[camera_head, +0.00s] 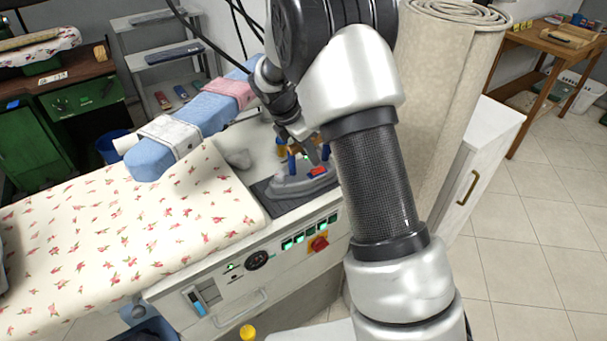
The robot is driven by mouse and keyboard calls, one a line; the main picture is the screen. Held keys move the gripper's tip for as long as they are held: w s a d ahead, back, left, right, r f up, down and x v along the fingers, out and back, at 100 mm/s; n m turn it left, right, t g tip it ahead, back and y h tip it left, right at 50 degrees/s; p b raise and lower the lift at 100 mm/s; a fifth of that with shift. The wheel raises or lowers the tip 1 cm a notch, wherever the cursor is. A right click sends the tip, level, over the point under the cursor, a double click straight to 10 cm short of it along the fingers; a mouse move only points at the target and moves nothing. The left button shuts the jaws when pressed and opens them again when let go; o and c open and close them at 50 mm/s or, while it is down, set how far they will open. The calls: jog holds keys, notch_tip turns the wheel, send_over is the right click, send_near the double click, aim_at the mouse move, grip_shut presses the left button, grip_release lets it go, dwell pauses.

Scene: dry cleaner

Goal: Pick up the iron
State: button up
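The iron (296,184) stands on a dark rest pad (276,204) at the right end of the ironing station. It has a grey base, with small blue and red parts on top. My gripper (309,154) points down at the top of the iron, very close to its handle area. My arm covers part of the gripper and the iron's right side. I cannot tell whether the fingers touch the handle or have closed on it.
A floral-covered ironing board (120,245) fills the left. A blue padded sleeve board (205,108) with folded cloths lies behind. The station's control panel (285,248) faces front. A rolled carpet (447,90) and white cabinet (487,150) stand right. Tiled floor is free at far right.

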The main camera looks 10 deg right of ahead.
grip_shut()
dwell(1.4)
jog(key=shift+w+r, duration=0.2)
